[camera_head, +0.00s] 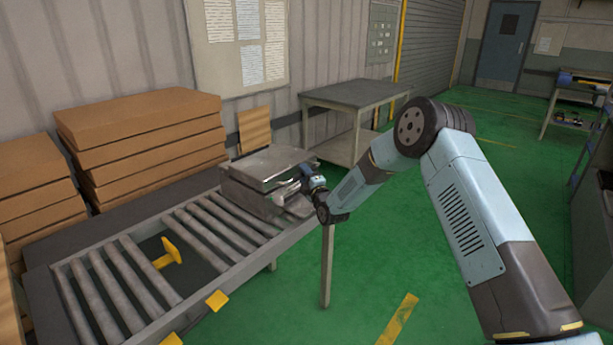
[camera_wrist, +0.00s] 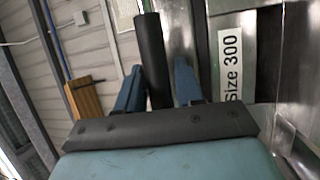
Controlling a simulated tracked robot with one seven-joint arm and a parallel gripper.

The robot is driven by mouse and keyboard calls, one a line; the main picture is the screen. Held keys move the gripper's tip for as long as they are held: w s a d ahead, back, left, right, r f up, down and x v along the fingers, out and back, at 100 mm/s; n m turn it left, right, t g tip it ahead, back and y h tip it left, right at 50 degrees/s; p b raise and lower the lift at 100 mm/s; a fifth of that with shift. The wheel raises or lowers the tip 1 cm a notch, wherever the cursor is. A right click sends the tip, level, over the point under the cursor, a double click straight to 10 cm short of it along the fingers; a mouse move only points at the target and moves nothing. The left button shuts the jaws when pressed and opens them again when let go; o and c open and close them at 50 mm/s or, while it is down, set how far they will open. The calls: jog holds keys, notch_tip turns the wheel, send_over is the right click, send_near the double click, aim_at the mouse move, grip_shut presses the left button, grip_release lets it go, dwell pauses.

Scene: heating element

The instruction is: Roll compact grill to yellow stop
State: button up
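The compact grill (camera_head: 262,182), a grey metal box with a lid, sits on the far right end of the roller conveyor (camera_head: 95,255). A yellow stop (camera_head: 168,254), T-shaped, stands among the rollers nearer the camera, well apart from the grill. My gripper (camera_head: 301,181) is at the grill's right side. In the wrist view, a dark round bar (camera_wrist: 152,60), seemingly the grill's handle, lies between my two blue fingers (camera_wrist: 159,80). The fingers are apart, close to the bar on both sides; whether they press on it cannot be told. A "Size 300" label (camera_wrist: 231,65) shows on the metal.
Yellow pieces (camera_head: 216,300) sit along the conveyor's near edge. Stacked brown boxes (camera_head: 145,140) stand behind the conveyor. A grey table (camera_head: 355,95) stands beyond the grill. The rollers between grill and yellow stop are clear. Green floor (camera_head: 400,240) is open to the right.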

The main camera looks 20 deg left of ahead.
grip_shut()
